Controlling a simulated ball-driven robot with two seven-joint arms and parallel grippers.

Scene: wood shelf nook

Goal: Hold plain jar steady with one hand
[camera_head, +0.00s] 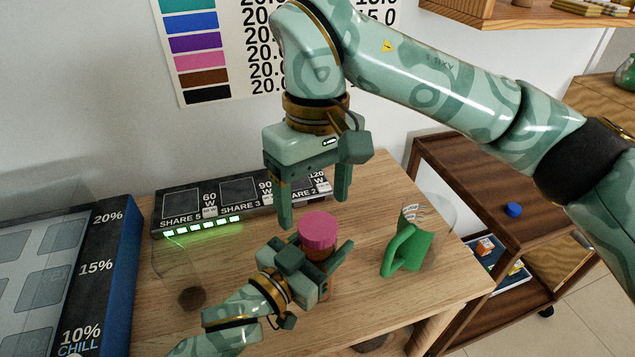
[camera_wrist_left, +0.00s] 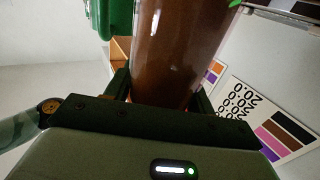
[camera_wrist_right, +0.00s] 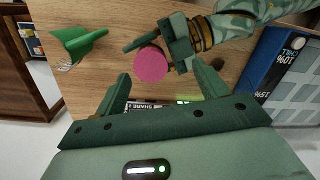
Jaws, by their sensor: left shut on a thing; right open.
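The jar is a brown cylinder with a pink lid (camera_head: 318,231), standing upright on the light wood table. My left gripper (camera_head: 325,262) is shut around the jar's body, below the lid. In the left wrist view the brown jar body (camera_wrist_left: 180,50) fills the space between the fingers. My right gripper (camera_head: 315,208) is open and empty, its fingers pointing down above and behind the lid. In the right wrist view the pink lid (camera_wrist_right: 150,63) shows beyond the open fingers (camera_wrist_right: 165,88). The jar's lower part is mostly hidden by my left gripper.
A green holder (camera_head: 406,250) stands right of the jar. A black charging strip (camera_head: 240,204) with green lights lies behind. A clear vessel with dark contents (camera_head: 191,298) is at left, beside a blue-edged panel (camera_head: 105,270). A dark wood cart with a blue cap (camera_head: 513,210) stands at right.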

